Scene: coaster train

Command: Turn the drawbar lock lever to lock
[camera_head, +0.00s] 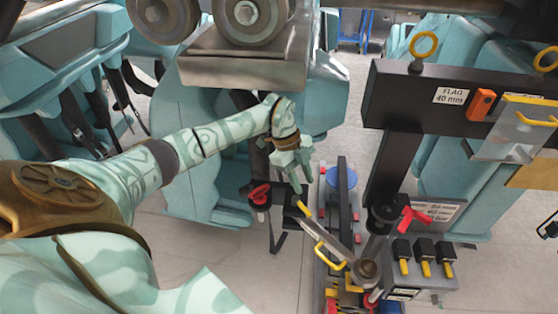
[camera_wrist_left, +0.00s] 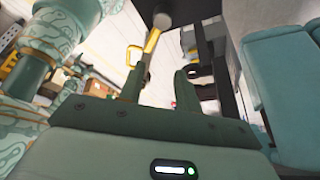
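A grey metal bar (camera_head: 327,238) with a yellow tip (camera_head: 303,209) and a yellow loop handle (camera_head: 328,256) slants down to a round pivot in the head view. I take it for the drawbar lever, but no label on it is legible. My left gripper (camera_head: 302,184) is just above the yellow tip, pointing down. In the left wrist view its two fingers (camera_wrist_left: 160,78) stand apart with nothing seen between them. Contact with the bar does not show. My right gripper is not in view.
A red-handled lever (camera_head: 259,194) stands left of the bar, and another red handle (camera_head: 412,218) stands right. A dark post and crossbeam (camera_head: 405,95) with a FLAG label rise at the right. A box with yellow-tipped switches (camera_head: 424,268) sits lower right. Open floor shows at the left.

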